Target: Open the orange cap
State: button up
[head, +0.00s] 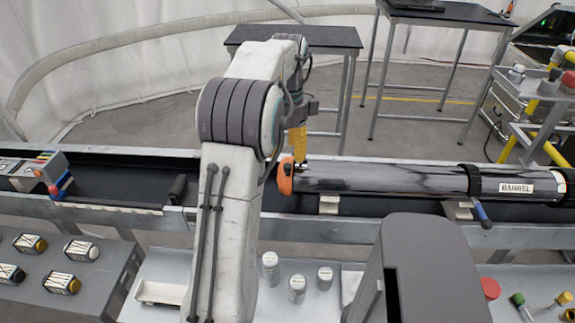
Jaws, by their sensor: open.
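The orange cap (286,176) sits on the left end of a long shiny metal barrel (390,180), which lies level along the bench. My gripper (298,150), with yellow-orange fingers, points down just above and behind the cap, by the barrel's left end. It is open. My arm rises in front and hides part of the area left of the cap. I cannot tell whether the fingers touch the cap.
A label reading BARREL (516,188) and a blue-handled clamp (482,214) are at the barrel's right. White-lidded jars (297,288) stand on the near shelf. Small boxes (62,283) are on a grey surface at left. Dark tables (300,38) stand behind.

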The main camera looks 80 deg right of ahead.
aim_at(287, 166)
jog(key=shift+f, duration=2.45)
jog(key=shift+c, duration=0.3)
grip_shut()
